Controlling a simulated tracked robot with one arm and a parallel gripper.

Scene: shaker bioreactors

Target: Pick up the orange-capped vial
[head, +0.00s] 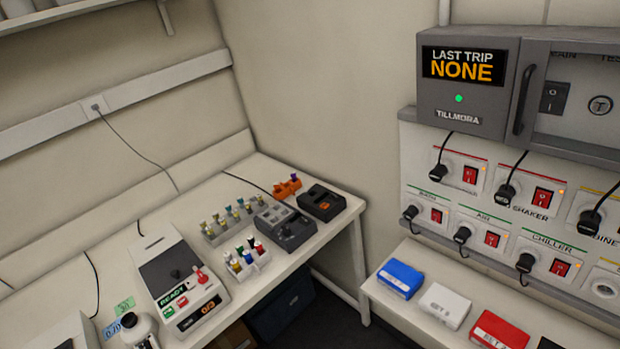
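Small capped vials stand on the bench at the left, too small to read every cap. A white rack (262,265) holds several vials with caps that look red, blue, yellow, white and dark. A grey rack (228,235) behind it holds several vials with yellowish, green and dark caps. An orange rack (283,191) near the wall corner holds small items with purplish tops. I cannot pick out an orange-capped vial for certain. My gripper is not in view.
On the bench are a white device reading READY (190,300), a grey device (291,235) and a black device (321,203). At right, a lower shelf (372,286) bears blue, white and red boxes below a switch panel (480,205). Dark floor lies between.

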